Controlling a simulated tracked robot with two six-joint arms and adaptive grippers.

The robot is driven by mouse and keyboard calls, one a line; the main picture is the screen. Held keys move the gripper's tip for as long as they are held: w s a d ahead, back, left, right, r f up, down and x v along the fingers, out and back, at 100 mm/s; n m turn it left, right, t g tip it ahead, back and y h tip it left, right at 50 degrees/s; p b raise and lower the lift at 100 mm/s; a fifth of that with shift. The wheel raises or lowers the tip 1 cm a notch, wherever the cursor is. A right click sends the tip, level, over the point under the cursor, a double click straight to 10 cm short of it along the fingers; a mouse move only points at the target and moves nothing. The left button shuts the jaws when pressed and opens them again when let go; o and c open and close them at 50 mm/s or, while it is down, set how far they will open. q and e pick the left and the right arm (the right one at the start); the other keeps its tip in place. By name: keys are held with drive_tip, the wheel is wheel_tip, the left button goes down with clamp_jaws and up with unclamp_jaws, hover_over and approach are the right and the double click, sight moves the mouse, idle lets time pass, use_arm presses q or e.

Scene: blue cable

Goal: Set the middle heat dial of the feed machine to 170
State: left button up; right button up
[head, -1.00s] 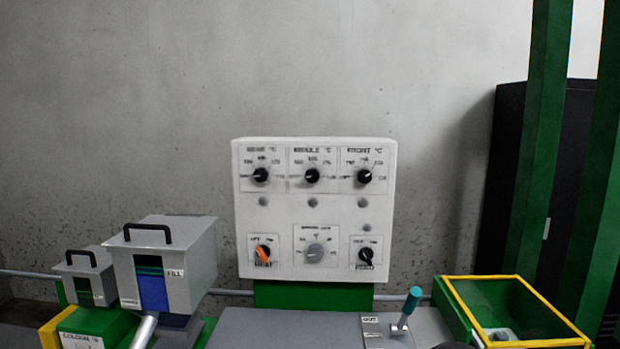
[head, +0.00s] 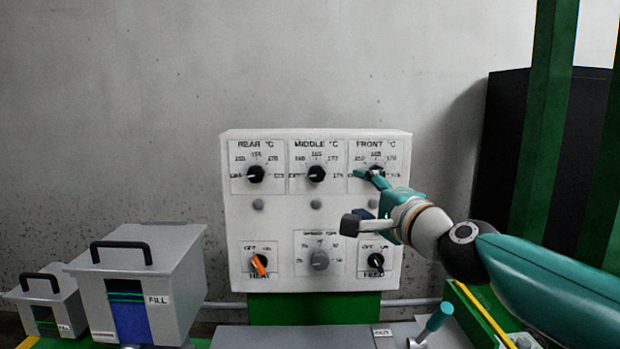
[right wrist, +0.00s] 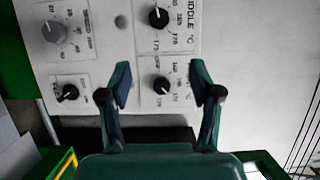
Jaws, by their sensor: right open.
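The white control panel (head: 280,215) of the feed machine faces me. Its middle heat dial (head: 316,173) is a black knob under the MIDDLE °C label, and its pale pointer mark appears to face left, near the lowest label. In the right wrist view the middle dial (right wrist: 158,17) is at the top, beyond the fingers. My right gripper (head: 362,197) is open and empty in front of the panel's right side. In the right wrist view its fingers (right wrist: 160,75) are apart, with the front dial (right wrist: 162,86) showing between them. Contact cannot be told. My left gripper is out of view.
The rear dial (head: 256,174) is left of the middle one. The orange heat switch (head: 259,265), a grey dial (head: 319,260) and the black feed switch (head: 376,261) are below. A teal-handled lever (head: 439,316) stands at the front; grey FILL hoppers (head: 180,290) stand left.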

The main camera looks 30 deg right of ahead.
sight(318, 176)
drive_tip(key=w, duration=0.5)
drive_tip(key=w+d+p, duration=0.1)
drive_tip(key=w, duration=0.5)
drive_tip(key=w+d+p, duration=0.1)
drive_tip(key=w, duration=0.4)
drive_tip(key=shift+w+f, duration=0.15)
drive_tip(key=shift+w, duration=0.15)
